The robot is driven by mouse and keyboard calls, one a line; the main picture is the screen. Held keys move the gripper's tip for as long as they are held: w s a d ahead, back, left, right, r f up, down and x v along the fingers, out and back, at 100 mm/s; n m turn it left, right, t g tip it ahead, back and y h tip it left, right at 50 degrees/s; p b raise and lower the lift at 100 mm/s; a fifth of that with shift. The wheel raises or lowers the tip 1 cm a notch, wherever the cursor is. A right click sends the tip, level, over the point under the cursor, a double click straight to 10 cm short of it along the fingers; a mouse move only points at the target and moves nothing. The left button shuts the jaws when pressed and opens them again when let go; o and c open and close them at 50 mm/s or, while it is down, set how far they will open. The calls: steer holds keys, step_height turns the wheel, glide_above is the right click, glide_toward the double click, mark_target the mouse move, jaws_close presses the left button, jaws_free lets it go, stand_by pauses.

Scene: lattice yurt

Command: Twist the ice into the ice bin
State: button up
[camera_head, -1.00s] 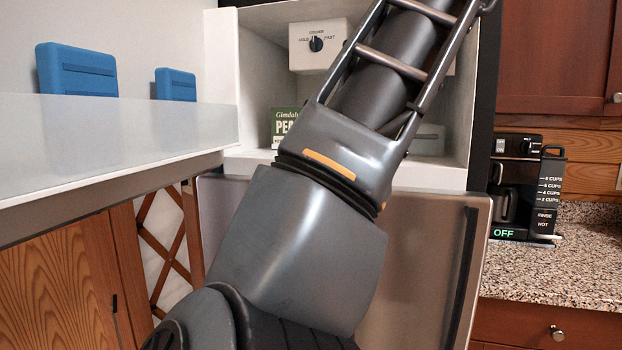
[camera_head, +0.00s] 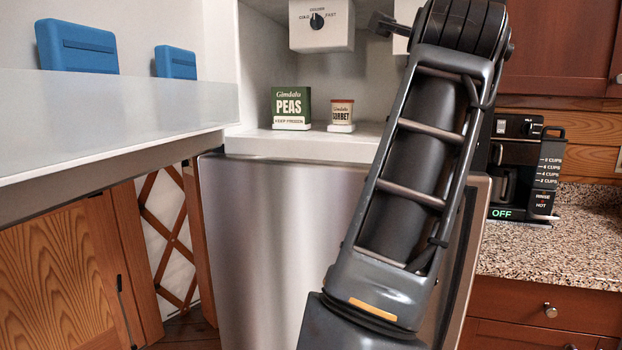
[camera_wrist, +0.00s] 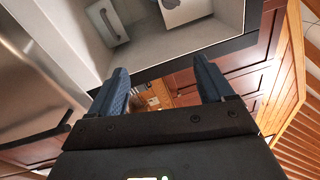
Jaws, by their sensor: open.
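My gripper (camera_wrist: 160,76) is open and empty in the wrist view, with its two dark blue fingers apart. Past the fingers is the white freezer compartment. In the wrist view a white box with a grey round part (camera_wrist: 183,12) is at the top, cut by the frame edge. A pale piece with a slot-like handle (camera_wrist: 112,24) lies left of it; I cannot tell for sure whether it is the ice bin. In the head view a pale box (camera_head: 402,12) is mostly hidden behind my arm. No ice can be made out.
The open freezer holds a white dial box (camera_head: 320,24), a green peas box (camera_head: 291,108) and a sorbet tub (camera_head: 342,114). A steel door (camera_head: 280,240) stands below. Left is a door shelf (camera_head: 110,130) with blue packs; right, a coffee maker (camera_head: 520,170) on a speckled counter.

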steer(key=s+d+f+n+y, duration=0.15)
steer(key=s+f+n, duration=0.45)
steer(key=f, duration=0.7)
steer(key=s+d+f+n+t+y, duration=0.1)
steer(key=s+f+n+y, duration=0.1)
steer(key=s+f+n, duration=0.75)
steer(key=s+d+f+n+y, duration=0.2)
steer(key=s+f+n, duration=0.1)
steer(key=f, duration=1.3)
steer(key=s+f+n+g+y, duration=0.1)
steer(key=s+f+n, duration=0.1)
steer(key=s+f, duration=0.5)
steer(key=s+f+n+g+y, duration=0.1)
steer(key=s+f+n, duration=0.15)
steer(key=s, duration=0.95)
steer(key=s+a+g, duration=0.1)
steer(key=s, duration=0.7)
steer(key=s+a+r+n+g, duration=0.1)
steer(key=s+a, duration=0.1)
steer(key=s, duration=0.7)
steer(key=shift+s+a+r+h, duration=0.25)
steer(key=shift+s+h, duration=0.05)
steer(key=shift+h, duration=0.05)
